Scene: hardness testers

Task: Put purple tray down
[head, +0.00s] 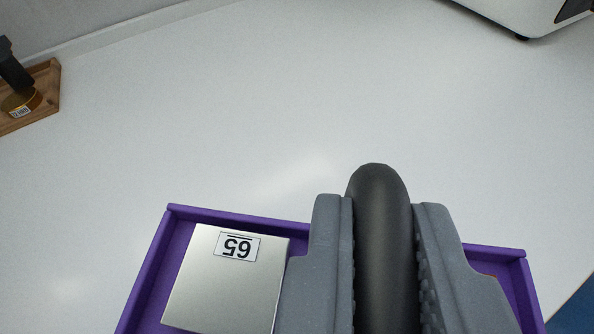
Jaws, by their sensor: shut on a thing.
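The purple tray (236,214) is at the bottom of the head view, its near part cut off by the picture's edge. My gripper (382,215) is over the tray and is shut on a black rounded handle (378,185) that stands up between its two grey fingers. A square silver metal block (215,285) with a label reading 65, upside down, lies in the tray left of the gripper. The gripper hides the tray's middle. Whether the tray touches the white table (250,110) cannot be told.
A wooden tray (45,95) with a black-handled brass piece (20,103) stands at the far left. A white machine (520,12) stands at the top right. The white tabletop between them is clear. The table's edge and a blue area (578,315) show at lower right.

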